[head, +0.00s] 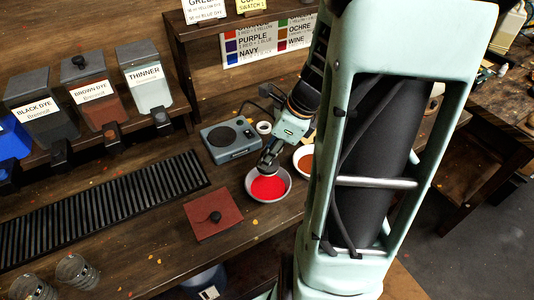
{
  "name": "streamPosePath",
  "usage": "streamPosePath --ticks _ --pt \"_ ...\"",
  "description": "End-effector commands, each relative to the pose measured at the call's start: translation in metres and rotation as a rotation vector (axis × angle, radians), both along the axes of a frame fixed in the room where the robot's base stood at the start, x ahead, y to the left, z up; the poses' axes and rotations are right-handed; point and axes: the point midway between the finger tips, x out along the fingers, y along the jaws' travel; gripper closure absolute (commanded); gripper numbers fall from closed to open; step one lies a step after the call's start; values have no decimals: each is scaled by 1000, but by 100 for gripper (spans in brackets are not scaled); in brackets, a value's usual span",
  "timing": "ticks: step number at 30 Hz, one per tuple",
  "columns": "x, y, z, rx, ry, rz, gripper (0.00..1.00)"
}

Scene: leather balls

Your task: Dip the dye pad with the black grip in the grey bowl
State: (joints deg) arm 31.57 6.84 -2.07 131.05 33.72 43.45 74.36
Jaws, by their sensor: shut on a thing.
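The grey bowl (285,196) stands on the bench and holds bright red dye (268,188). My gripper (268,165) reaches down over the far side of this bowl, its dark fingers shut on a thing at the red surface. I take this to be the dye pad; its grip blends with the dark fingers and its lower part is too small to make out. I cannot tell how deep it sits in the dye.
A second bowl (308,172) with orange-brown content is right. A scale (230,140) stands behind. A black slatted rack (105,207) and glasses (75,270) are left.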

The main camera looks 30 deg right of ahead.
Motion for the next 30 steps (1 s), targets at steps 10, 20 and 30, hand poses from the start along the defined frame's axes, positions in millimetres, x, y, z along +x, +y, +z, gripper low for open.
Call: streamPosePath --ticks 10,20,30 --pt "0 0 -29 0 0 -1 94" --pt "0 0 -61 -1 1 0 94" --pt "0 0 -90 0 0 0 94"
